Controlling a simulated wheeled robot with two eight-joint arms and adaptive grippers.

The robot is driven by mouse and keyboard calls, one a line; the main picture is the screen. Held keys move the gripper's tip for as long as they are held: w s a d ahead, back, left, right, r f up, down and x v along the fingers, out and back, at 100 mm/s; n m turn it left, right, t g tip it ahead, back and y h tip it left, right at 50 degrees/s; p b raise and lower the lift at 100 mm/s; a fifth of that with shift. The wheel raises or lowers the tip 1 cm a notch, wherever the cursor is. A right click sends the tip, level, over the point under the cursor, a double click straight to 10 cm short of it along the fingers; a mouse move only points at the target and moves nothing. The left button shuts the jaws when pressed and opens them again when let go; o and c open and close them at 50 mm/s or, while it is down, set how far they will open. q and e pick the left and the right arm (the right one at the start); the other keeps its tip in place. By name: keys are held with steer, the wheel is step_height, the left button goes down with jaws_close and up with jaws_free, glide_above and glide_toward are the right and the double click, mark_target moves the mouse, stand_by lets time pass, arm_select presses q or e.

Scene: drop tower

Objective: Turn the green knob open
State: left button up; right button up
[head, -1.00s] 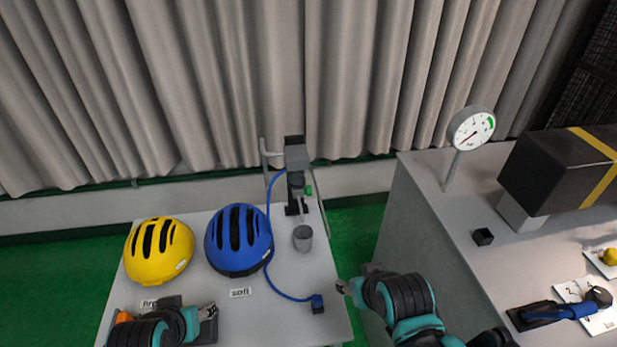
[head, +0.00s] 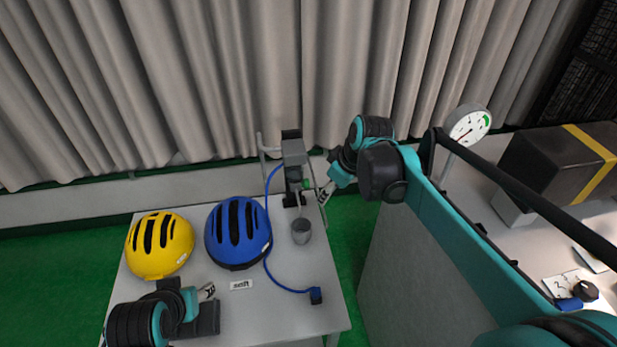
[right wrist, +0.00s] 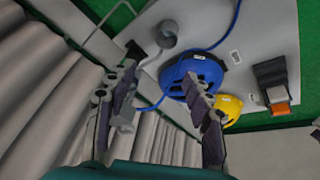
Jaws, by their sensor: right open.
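The green knob (head: 308,183) is a small green patch on the right side of the grey dispenser post (head: 294,155), at the back edge of the left table. My right gripper (head: 324,194) is open, just right of the post and close to the knob; contact cannot be told. In the right wrist view its two fingers (right wrist: 160,95) are spread apart with nothing visible held between them, and the knob cannot be made out. My left gripper (head: 207,291) is low over the table's front left, near the yellow helmet; its jaws are too small to read.
A grey cup (head: 301,231) stands below the post. A blue helmet (head: 238,233), a yellow helmet (head: 160,245) and a blue hose (head: 268,215) are on the left table. The right table carries a gauge (head: 469,126) and a dark box (head: 560,165). A gap separates the tables.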

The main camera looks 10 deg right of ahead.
steer(key=w+f+n+g+y+p, duration=0.15)
steer(key=w+n, duration=0.25)
steer(key=w, duration=0.7)
steer(key=n+g+y+p, duration=0.1)
steer(key=n+g+p, duration=0.1)
steer(key=n, duration=0.4)
glide_toward(308, 180)
step_height(308, 180, down, 3)
steer(key=shift+t, duration=0.25)
steer(key=x, duration=0.3)
steer(key=a+b+x, duration=0.1)
steer(key=x, duration=0.3)
steer(key=shift+s+r, duration=0.1)
steer(key=shift+s, duration=0.05)
steer(key=c, duration=1.1)
